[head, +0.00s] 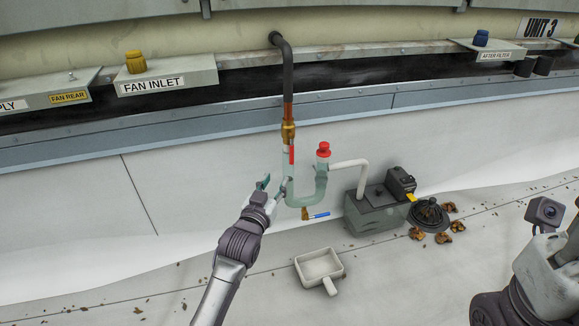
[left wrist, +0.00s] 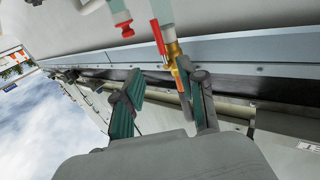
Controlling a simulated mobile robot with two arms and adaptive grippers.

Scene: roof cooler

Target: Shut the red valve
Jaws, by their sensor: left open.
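The red valve has a brass body (head: 288,131) on the upright copper pipe. Its red handle (head: 291,155) hangs down, in line with the pipe. The left wrist view shows the red handle (left wrist: 158,37) and brass body (left wrist: 172,50) beyond my fingers. My left gripper (head: 275,183) is open and empty, a little below and left of the handle in the head view. In the left wrist view its fingers (left wrist: 167,80) are spread, the right one overlapping the pipe; I cannot tell whether they touch. My right arm shows at the right edge; its gripper is out of view.
A clear U-shaped trap (head: 304,200) with a red cap (head: 323,149) stands close beside my left gripper. A blue-handled valve (head: 318,215) is below. A pump box (head: 375,215), a dark strainer (head: 430,213), dry leaves and a white scoop (head: 318,265) lie nearby.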

